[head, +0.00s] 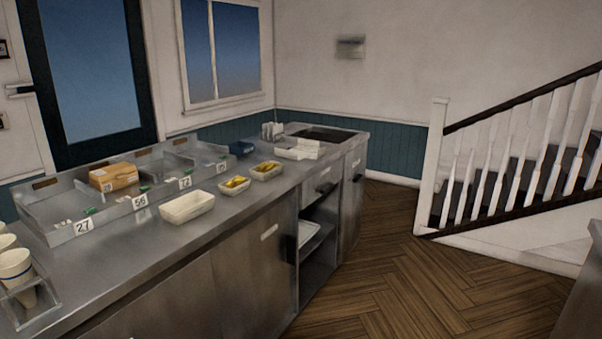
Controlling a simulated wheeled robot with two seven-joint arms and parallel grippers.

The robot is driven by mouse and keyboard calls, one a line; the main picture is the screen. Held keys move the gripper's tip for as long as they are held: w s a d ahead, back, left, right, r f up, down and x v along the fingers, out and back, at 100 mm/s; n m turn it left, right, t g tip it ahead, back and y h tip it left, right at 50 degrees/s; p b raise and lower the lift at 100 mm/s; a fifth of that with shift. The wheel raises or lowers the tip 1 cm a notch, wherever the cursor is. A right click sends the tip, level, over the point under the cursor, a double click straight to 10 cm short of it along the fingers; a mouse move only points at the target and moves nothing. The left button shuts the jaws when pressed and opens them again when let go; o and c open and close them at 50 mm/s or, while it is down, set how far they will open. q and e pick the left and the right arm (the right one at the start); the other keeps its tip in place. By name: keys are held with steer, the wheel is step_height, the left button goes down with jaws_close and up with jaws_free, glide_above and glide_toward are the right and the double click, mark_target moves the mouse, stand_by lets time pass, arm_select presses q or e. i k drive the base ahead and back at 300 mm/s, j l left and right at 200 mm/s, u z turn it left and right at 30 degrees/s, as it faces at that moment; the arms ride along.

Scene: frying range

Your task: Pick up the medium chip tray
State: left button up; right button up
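Three pale chip trays stand in a row on the steel counter. The nearest tray (172,215) looks the largest and is empty. The middle tray (228,190) holds yellow chips. The farthest tray (259,176) also holds yellow chips and looks similar in size to the middle one. I cannot tell for certain which is the medium one. Neither of my grippers is in view.
The steel counter (120,262) runs from front left to back right. Numbered bins (60,206) line its back, with a brown box (113,177) in them. Paper cups (15,268) stand at the left. Wooden floor (420,275) is clear at right, before the stairs (520,160).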

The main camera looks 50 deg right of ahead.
mark_target(268, 169)
steer(key=z, duration=1.35)
